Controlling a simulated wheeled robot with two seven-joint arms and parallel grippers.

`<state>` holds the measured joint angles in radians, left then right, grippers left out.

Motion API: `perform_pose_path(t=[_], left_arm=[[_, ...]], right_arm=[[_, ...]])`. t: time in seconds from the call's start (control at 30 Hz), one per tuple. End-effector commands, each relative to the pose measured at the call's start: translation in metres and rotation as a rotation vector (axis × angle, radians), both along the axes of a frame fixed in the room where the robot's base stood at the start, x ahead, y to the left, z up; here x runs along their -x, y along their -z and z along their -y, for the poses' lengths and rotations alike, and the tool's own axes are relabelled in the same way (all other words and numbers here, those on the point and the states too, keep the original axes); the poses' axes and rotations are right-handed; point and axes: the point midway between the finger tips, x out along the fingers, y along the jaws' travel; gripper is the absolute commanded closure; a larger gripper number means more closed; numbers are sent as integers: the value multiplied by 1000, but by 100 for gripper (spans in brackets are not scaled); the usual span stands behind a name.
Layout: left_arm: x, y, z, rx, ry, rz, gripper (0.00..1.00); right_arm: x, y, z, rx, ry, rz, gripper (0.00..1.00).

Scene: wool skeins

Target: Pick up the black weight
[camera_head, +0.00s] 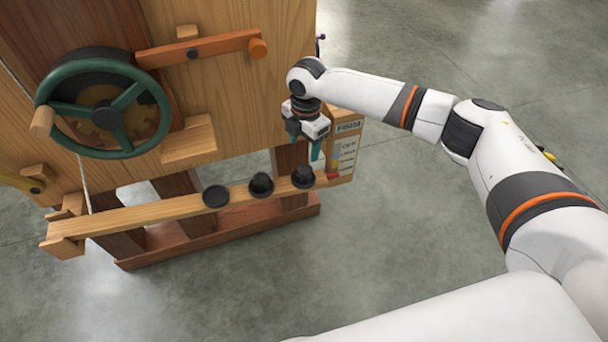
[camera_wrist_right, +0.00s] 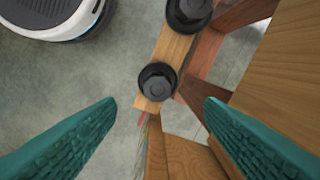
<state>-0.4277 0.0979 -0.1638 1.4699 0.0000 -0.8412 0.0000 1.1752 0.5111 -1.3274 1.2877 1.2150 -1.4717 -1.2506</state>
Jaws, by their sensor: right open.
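Black weights sit in a row on a sloping wooden beam. The rightmost black weight (camera_head: 303,176) is a knobbed disc near the beam's right end; it also shows in the right wrist view (camera_wrist_right: 157,82). A second knobbed weight (camera_head: 261,186) sits to its left, at the top of the wrist view (camera_wrist_right: 188,12). My right gripper (camera_head: 305,148) is open and empty, above the rightmost weight. In the wrist view its teal fingers (camera_wrist_right: 161,103) are spread, with that weight beyond the gap between them. My left gripper is out of view.
The wooden beam (camera_head: 150,217) runs along the front of a tall wooden panel (camera_head: 225,85) with a green handwheel (camera_head: 104,102) and an orange lever (camera_head: 200,48). A labelled box (camera_head: 346,150) stands close beside my right gripper. The grey floor (camera_head: 420,240) is clear.

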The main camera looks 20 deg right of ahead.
Motion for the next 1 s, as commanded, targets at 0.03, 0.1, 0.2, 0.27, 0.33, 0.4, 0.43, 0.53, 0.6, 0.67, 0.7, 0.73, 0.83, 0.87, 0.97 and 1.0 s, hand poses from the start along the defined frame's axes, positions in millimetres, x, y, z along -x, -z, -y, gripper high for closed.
perform_pose_path(t=[0.03, 0.1, 0.2, 0.27, 0.33, 0.4, 0.43, 0.53, 0.6, 0.67, 0.7, 0.73, 0.83, 0.87, 0.97, 1.0], left_arm=[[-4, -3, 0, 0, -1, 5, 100], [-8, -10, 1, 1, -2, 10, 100], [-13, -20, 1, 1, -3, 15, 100], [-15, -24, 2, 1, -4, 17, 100], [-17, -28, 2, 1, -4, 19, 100], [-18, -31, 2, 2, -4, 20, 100], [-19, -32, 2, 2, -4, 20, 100], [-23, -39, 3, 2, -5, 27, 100], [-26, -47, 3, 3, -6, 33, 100], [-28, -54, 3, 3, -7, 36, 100], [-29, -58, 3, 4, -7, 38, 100], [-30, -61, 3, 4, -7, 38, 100], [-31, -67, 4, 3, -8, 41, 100], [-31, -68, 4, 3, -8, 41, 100], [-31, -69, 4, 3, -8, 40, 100], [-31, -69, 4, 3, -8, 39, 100]], right_arm=[[1, 12, 0, 1, 0, -3, 38], [0, 26, -1, 1, 1, -2, 38], [-1, 42, -1, 0, 0, -1, 38], [-1, 49, -2, 0, 0, -1, 38], [-1, 54, -2, -1, 0, 0, 38], [-1, 57, -1, 0, 0, 0, 38], [-1, 59, -1, 0, 1, 0, 38], [-1, 72, 0, 1, 1, 0, 38], [0, 84, 0, 0, 2, 0, 38], [0, 93, 1, 0, 2, 0, 38], [0, 98, 0, -1, 2, 0, 38], [-1, 101, 0, 0, 2, 0, 38], [-1, 107, 0, -1, 1, 2, 38], [-1, 108, 0, -1, 1, 2, 38], [-1, 108, 0, -1, 1, 2, 38], [-1, 108, 0, -1, 1, 2, 38]])
